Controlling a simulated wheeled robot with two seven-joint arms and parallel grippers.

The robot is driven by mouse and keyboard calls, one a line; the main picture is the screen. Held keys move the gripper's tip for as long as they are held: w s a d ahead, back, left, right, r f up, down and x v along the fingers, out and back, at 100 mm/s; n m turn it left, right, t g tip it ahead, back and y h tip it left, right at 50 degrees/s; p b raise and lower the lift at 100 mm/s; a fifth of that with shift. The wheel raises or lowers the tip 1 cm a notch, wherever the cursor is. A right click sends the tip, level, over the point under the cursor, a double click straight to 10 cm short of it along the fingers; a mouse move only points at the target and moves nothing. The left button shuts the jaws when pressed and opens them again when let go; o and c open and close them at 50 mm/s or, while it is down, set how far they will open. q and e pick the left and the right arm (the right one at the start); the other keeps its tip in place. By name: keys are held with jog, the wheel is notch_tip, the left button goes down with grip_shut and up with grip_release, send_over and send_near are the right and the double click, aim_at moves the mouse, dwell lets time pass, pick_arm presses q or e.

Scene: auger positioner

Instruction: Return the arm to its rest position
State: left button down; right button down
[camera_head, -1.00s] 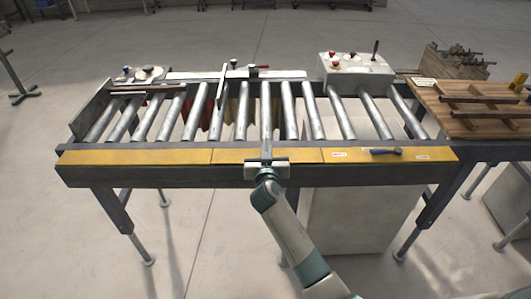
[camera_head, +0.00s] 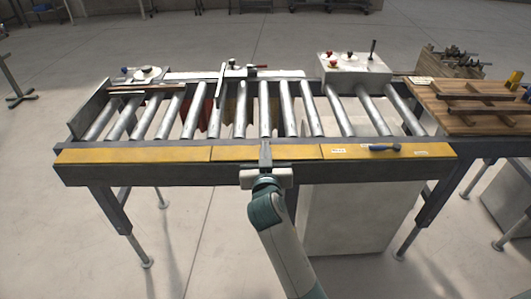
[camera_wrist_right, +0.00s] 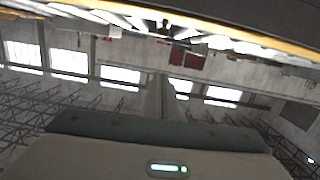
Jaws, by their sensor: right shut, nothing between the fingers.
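My right gripper (camera_head: 265,152) is shut and empty. In the head view it is at the front edge of the roller table (camera_head: 130,155), with its fingers over the yellow front strip. I cannot tell whether the fingers touch the strip. My right arm reaches up to it from the bottom of the view. My left gripper is not in view.
A control box (camera_head: 355,72) with knobs stands at the table's back right. A wooden bench with dark bars (camera_head: 484,97) adjoins on the right. A white cabinet (camera_head: 345,215) stands below. The floor in front is open.

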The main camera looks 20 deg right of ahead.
jog(key=shift+s, duration=0.15)
dwell(0.3)
jog(key=s+a+f+n+g+y+b, duration=0.1)
jog(key=s+f+n+g, duration=0.15)
jog(key=f, duration=1.15)
jog(key=s+a+f+n+g+y+b, duration=0.15)
jog(key=s+f, duration=0.25)
jog(key=f, duration=0.9)
jog(key=s+a+f+n+g+y+b, duration=0.1)
jog(key=s+f+g, duration=0.15)
jog(key=f, duration=1.15)
jog(key=s+d+f+g+y+b, duration=0.1)
jog(key=s+d+f+g, duration=0.1)
jog(key=s+f, duration=1.1)
jog(key=s+d+f+g+b, duration=0.1)
jog(key=s+d+f+g, duration=0.15)
jog(key=s+f, duration=1.05)
jog(key=s+d+f+g, duration=0.1)
jog(key=s+f, duration=0.2)
jog(key=s, duration=0.5)
jog(key=s+d+f+g+b, duration=0.1)
jog(key=s+d+f, duration=0.1)
jog(key=s, duration=0.7)
jog(key=s+d+f+g+b, duration=0.1)
jog(key=s+f, duration=0.3)
jog(key=s, duration=0.5)
jog(key=shift+s+d+f+g, duration=0.25)
jog(key=shift+d+f+g, duration=0.05)
jog(key=shift+d+g, duration=0.2)
